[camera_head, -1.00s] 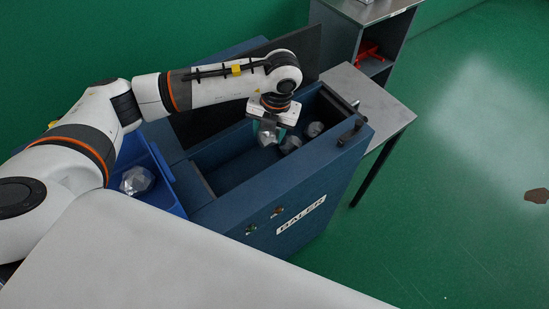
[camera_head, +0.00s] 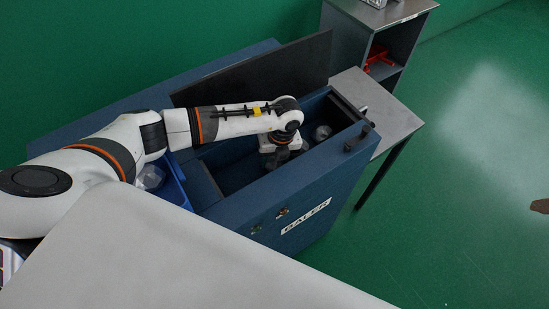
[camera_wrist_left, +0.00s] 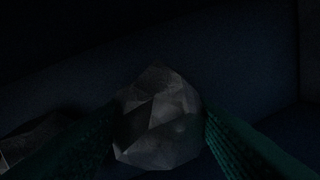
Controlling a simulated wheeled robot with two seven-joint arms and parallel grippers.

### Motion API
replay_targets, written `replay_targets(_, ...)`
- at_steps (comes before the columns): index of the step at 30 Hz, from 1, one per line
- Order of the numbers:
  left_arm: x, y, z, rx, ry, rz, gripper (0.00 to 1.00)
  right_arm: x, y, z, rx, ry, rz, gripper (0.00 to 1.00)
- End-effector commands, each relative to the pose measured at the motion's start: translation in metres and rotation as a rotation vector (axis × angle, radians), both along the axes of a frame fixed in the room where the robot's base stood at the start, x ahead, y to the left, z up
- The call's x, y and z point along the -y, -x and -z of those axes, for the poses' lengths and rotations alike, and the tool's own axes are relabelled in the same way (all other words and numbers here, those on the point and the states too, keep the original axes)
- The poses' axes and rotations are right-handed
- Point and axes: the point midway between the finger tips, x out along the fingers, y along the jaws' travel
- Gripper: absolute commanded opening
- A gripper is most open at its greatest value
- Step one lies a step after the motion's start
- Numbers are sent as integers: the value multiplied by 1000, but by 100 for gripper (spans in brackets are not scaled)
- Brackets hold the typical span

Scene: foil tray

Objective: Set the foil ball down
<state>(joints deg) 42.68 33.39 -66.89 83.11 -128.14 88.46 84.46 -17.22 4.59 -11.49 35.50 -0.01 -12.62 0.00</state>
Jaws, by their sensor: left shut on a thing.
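A grey faceted foil ball (camera_wrist_left: 158,122) sits between the two green fingers of my left gripper (camera_head: 276,157) in the left wrist view. The gripper is shut on it. In the head view the gripper points down inside the open chamber of the blue baler (camera_head: 262,204), and the held ball is hidden there. The wrist view is very dark, so I cannot tell whether the ball touches the chamber floor. My right gripper is not in view.
Another foil ball (camera_head: 321,132) lies in the chamber's right end. A blue bin (camera_head: 178,190) at the left holds a foil ball (camera_head: 151,177). The dark raised lid (camera_head: 290,66) stands behind the chamber. A grey side table (camera_head: 385,112) adjoins on the right.

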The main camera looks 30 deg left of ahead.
Motion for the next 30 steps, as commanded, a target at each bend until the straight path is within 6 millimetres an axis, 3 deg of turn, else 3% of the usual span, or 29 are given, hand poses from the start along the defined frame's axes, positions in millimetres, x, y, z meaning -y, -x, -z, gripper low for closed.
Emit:
replay_targets(13,0,0,12,1,-1,1,26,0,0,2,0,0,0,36)
replay_targets(14,0,0,11,1,-1,1,52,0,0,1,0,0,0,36)
replay_targets(17,0,0,11,1,-1,1,69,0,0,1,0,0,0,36)
replay_targets(30,1,-2,0,4,2,2,71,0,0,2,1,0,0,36)
